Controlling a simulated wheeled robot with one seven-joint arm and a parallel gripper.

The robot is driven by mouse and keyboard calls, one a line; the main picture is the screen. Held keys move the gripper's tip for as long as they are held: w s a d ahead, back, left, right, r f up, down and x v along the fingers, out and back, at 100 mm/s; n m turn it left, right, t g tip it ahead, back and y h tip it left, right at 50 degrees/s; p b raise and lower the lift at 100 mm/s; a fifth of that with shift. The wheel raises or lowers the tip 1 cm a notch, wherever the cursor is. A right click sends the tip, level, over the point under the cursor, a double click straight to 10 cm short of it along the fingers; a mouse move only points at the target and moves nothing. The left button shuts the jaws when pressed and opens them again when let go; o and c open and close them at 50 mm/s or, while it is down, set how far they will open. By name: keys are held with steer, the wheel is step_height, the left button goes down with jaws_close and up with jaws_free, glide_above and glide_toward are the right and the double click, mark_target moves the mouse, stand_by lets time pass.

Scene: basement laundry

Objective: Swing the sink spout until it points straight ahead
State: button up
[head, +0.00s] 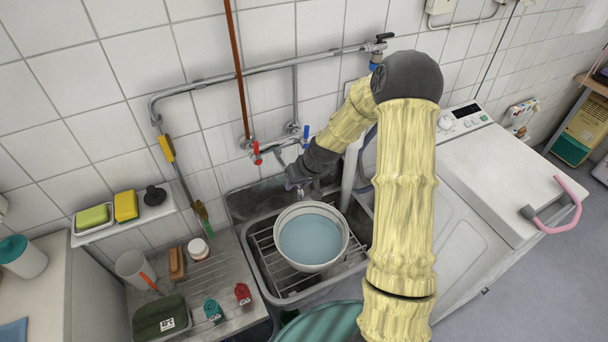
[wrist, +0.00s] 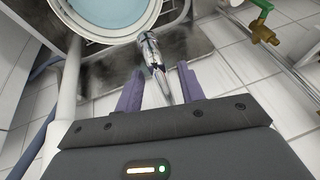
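The chrome sink spout (wrist: 152,58) shows in the wrist view, running from near the bowl down between my gripper's fingers. My gripper (wrist: 160,69) has its two purple fingers apart, one on each side of the spout. I see gaps beside the spout and cannot tell whether either finger touches it. In the head view my gripper (head: 298,176) is low at the back of the sink (head: 258,262), and my arm and wrist hide most of the spout. The tap body on the wall has a red handle (head: 257,153) and a blue handle (head: 306,138).
A bowl of water (head: 343,238) stands on a wire rack (head: 275,278) in the sink, close to the spout. A drainboard (head: 232,278) with several small items lies left. A washing machine (head: 480,160) stands right. A green-handled brass tap (wrist: 263,30) shows in the wrist view.

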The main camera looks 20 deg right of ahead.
steer(key=b+v, duration=0.2)
steer(key=v, duration=1.5)
steer(key=shift+s+r, duration=0.1)
steer(key=shift+r, duration=0.05)
steer(key=s+a+f+h, duration=0.1)
steer(key=s+a, duration=0.1)
steer(key=s, duration=0.6)
steer(key=s+a+f+m+g+h, duration=0.1)
steer(key=s+a+f+h, duration=0.1)
steer(key=s, duration=0.7)
steer(key=shift+s+a+f+m, duration=0.25)
steer(key=shift+s+a+m, duration=0.05)
